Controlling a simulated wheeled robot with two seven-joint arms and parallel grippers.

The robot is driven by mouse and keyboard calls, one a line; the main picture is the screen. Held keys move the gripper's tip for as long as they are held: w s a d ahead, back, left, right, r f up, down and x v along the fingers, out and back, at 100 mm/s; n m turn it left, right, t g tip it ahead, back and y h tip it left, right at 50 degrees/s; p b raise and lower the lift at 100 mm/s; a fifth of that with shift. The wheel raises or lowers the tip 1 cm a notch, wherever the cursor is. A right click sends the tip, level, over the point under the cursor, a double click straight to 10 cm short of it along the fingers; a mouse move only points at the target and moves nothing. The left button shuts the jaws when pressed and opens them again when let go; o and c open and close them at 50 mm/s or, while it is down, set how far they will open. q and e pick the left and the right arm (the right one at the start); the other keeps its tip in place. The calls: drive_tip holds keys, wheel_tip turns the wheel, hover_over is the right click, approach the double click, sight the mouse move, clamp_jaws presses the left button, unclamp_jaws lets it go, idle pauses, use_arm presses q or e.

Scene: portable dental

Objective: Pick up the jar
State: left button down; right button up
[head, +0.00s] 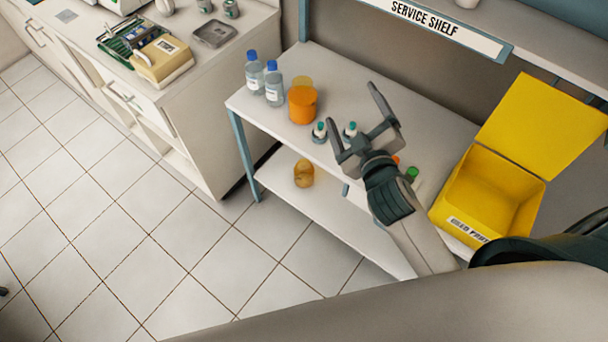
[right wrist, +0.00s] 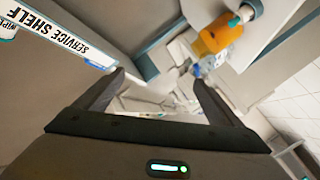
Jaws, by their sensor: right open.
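An orange jar (head: 302,106) stands upright on the top board of the service shelf, left of my right gripper in the head view. In the right wrist view the orange jar (right wrist: 217,36) shows at the upper right, outside the space between the fingers. A smaller amber jar (head: 304,173) stands on the lower board. My right gripper (head: 355,108) is open and empty above the shelf, apart from the orange jar; its fingers also show in the right wrist view (right wrist: 158,80). My left gripper is not in view.
Two blue-capped bottles (head: 264,80) stand behind-left of the orange jar. Small teal-capped vials (head: 320,131) stand close to its right, near my gripper. An open yellow bin (head: 492,190) is at the right. A counter (head: 215,75) with a grey tray (head: 214,34) is at the left.

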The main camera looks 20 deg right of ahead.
drive_tip(key=s+a+f+m+g+y+b, duration=0.1)
drive_tip(key=s+f+m+g, duration=0.8)
drive_tip(key=s+f, duration=1.6)
drive_tip(key=s+f+n+g+b, duration=0.2)
drive_tip(key=s+f+g+b, duration=0.1)
drive_tip(key=f, duration=1.4)
drive_tip(key=s+f+n+g+b, duration=0.1)
drive_tip(key=s+f+g+b, duration=0.15)
drive_tip(key=f, duration=1.45)
drive_tip(key=s+d+f+g+b, duration=0.1)
drive_tip(key=s+d+f+b, duration=0.1)
drive_tip(key=s+f, duration=1.4)
drive_tip(key=shift+d+b, duration=0.2)
drive_tip(key=shift+b, duration=0.5)
drive_tip(key=shift+f, duration=0.1)
